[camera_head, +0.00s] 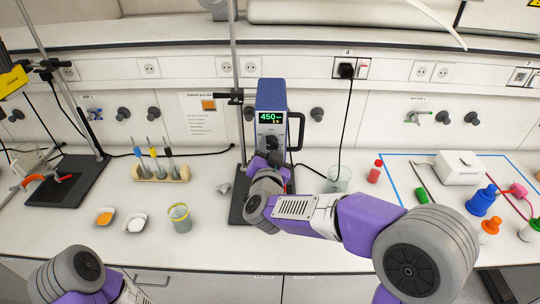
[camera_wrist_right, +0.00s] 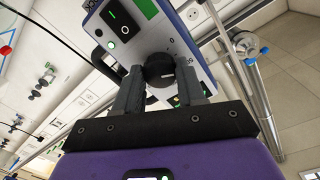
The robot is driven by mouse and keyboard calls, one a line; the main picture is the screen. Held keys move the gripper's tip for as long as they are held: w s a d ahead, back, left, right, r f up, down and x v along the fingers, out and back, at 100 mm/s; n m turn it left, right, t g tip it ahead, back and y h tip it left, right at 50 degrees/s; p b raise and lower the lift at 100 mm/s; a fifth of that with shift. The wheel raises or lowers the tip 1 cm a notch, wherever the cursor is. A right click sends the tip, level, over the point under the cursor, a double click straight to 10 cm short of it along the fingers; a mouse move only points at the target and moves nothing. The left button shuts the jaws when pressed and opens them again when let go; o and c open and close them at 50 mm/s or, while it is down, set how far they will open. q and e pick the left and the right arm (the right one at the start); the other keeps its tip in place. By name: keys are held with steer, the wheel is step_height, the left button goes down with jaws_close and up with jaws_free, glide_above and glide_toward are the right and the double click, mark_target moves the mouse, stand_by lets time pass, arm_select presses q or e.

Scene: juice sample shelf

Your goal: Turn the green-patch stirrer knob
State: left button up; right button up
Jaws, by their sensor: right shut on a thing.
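The blue stirrer (camera_head: 271,97) stands upright on a stand at the back of the bench. Its display reads 450 in green. In the right wrist view, its dark round knob (camera_wrist_right: 158,68) sits on the pale front panel (camera_wrist_right: 185,48), with a light pointer mark on it. My right gripper (camera_wrist_right: 159,82) has one finger on each side of the knob and is shut on it. In the head view this gripper (camera_head: 272,159) is at the stirrer's lower front, and my arm partly covers that area. Small green marks show on the panel near the fingers. My left gripper is out of view.
A beaker (camera_head: 338,179) stands right of the stirrer. A wooden rack (camera_head: 160,174) with droppers, powder dishes (camera_head: 134,222) and a cup (camera_head: 180,218) are to the left. Flasks (camera_head: 482,200) and a white device (camera_head: 459,167) stand at right.

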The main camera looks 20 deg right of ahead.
steer(key=shift+m+b, duration=0.3)
steer(key=shift+m, duration=0.2)
steer(key=o, duration=1.1)
steer(key=shift+c, duration=0.2)
steer(key=v, duration=0.7)
steer(key=shift+s, duration=0.3)
